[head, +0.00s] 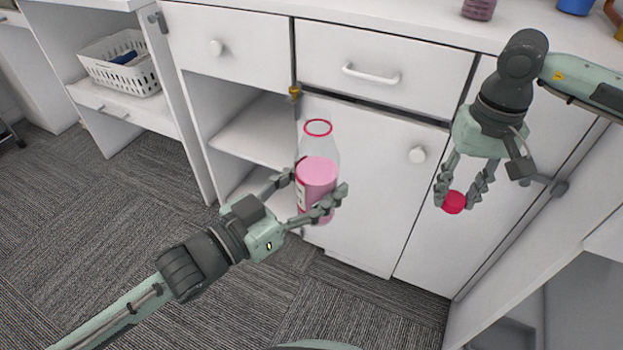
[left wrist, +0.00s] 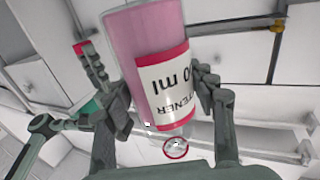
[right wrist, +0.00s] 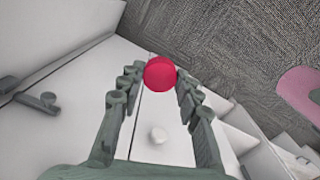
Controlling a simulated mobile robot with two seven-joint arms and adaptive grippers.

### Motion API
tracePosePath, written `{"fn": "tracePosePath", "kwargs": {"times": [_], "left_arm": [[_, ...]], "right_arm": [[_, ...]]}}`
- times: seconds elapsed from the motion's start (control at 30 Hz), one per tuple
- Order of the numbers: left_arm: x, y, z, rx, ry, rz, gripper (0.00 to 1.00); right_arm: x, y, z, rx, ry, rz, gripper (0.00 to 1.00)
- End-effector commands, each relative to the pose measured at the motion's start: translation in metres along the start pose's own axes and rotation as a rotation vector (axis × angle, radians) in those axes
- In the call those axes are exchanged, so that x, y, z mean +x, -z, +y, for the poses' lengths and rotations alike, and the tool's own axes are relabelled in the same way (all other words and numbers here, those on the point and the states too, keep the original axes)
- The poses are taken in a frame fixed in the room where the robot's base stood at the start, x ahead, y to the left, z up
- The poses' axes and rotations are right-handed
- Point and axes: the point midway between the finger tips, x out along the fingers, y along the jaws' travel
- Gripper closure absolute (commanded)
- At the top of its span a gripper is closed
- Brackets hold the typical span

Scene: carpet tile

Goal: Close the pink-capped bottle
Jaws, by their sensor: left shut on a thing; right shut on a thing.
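A clear bottle (head: 316,176) with pink liquid stands roughly upright in the air, its mouth open with a red-pink ring at the top. My left gripper (head: 318,202) is shut around the bottle's body. In the left wrist view the bottle (left wrist: 150,45) shows a white and red label between the fingers. My right gripper (head: 462,196) is shut on a pink-red cap (head: 453,202) and points downward. The cap (right wrist: 160,74) also shows between the fingertips in the right wrist view. The cap is apart from the bottle, to its right and a little lower in the head view.
White cabinets with drawers (head: 385,75) and doors stand behind both grippers. An open shelf (head: 250,130) lies behind the bottle. A white basket (head: 122,72) sits on a shelf at left. A countertop (head: 420,22) runs along the top. Carpet (head: 90,240) is clear at lower left.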

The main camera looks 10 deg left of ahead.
Motion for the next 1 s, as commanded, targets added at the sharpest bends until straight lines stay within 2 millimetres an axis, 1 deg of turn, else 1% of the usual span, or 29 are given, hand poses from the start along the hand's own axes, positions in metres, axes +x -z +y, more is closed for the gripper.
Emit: {"fn": "tracePosePath", "kwargs": {"times": [0.13, 0.23, 0.57, 0.83, 1.0], "left_arm": [[0.000, 0.000, 0.000, 0.000, 0.001, 0.001, 0.96], [0.000, 0.001, 0.000, 0.000, 0.001, 0.002, 0.96], [0.000, 0.002, 0.000, 0.001, 0.001, 0.004, 0.96], [0.000, 0.002, 0.000, 0.001, 0.001, 0.005, 0.96], [0.000, 0.002, 0.000, 0.001, 0.001, 0.005, 0.96]], "right_arm": [[0.000, 0.000, 0.001, 0.002, 0.000, 0.000, 0.76], [-0.002, -0.001, 0.005, 0.027, -0.001, 0.001, 0.76], [-0.022, -0.008, 0.039, 0.221, -0.002, 0.002, 0.76], [-0.042, 0.004, 0.010, 0.182, 0.001, 0.003, 0.76], [-0.064, 0.013, -0.019, 0.137, 0.000, 0.003, 0.76]]}}
